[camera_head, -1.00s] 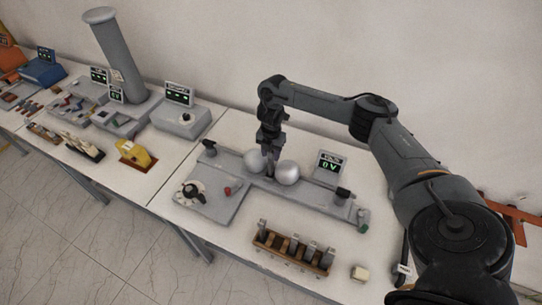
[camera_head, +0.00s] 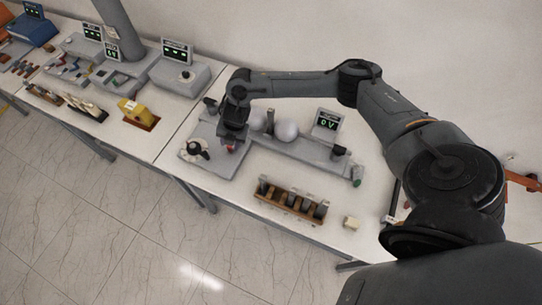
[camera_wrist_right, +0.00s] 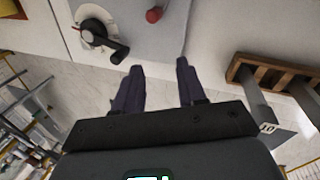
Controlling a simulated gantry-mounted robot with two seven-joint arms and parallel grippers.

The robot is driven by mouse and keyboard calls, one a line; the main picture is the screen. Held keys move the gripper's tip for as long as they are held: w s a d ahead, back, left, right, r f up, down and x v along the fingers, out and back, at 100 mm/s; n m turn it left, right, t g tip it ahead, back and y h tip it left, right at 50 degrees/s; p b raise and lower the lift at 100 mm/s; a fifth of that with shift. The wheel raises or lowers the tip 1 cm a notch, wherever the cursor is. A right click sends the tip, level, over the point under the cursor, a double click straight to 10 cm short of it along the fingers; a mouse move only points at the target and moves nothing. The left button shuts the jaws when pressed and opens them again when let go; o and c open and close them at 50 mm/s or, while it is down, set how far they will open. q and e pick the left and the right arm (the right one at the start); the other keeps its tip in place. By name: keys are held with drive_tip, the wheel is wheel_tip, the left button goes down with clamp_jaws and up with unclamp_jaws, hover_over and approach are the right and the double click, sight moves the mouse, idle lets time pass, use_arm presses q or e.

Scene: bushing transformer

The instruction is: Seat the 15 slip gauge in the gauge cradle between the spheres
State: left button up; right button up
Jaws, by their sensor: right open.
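Two silver spheres, left (camera_head: 257,121) and right (camera_head: 287,131), sit on the grey bench of the sphere apparatus (camera_head: 315,156). A narrow upright grey piece (camera_head: 270,121), seemingly a slip gauge, stands between them; its number cannot be read, and the cradle under it is too small to make out. My right gripper (camera_head: 231,143) is to the left of the spheres, above the control plate. In the right wrist view its fingers (camera_wrist_right: 160,68) are apart with nothing between them. My left gripper is not in view.
A wooden rack (camera_head: 290,208) holds several gauges; one in the wrist view (camera_wrist_right: 267,125) is tagged 10. A black knob (camera_head: 197,150) and red button (camera_wrist_right: 154,15) are on the plate. The display (camera_head: 326,122) reads 0 V. A cream block (camera_head: 351,223) lies right of the rack.

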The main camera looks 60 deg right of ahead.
drive_tip(key=s+a+f+t+y, duration=0.2)
drive_tip(key=a+f, duration=0.1)
drive_tip(key=a, duration=1.3)
drive_tip(key=s+a+r+m+t+y, duration=0.1)
drive_tip(key=s+a+r+m, duration=0.15)
drive_tip(key=a, duration=0.25)
drive_tip(key=s+a+r+m+t, duration=0.1)
drive_tip(key=s+a+r+m, duration=0.15)
drive_tip(key=a, duration=0.25)
drive_tip(key=s+d+r+m+g+h, duration=0.1)
drive_tip(key=s+d+m, duration=0.5)
drive_tip(key=s+m, duration=0.1)
drive_tip(key=s+d+r+m+g+h, duration=0.1)
drive_tip(key=s+d+m+g+h, duration=0.1)
drive_tip(key=s+d+m, duration=0.4)
drive_tip(key=s+m, duration=0.2)
drive_tip(key=s, duration=0.2)
drive_tip(key=shift+s+d+h, duration=0.2)
drive_tip(key=shift+h, duration=0.1)
drive_tip(key=shift+r, duration=0.1)
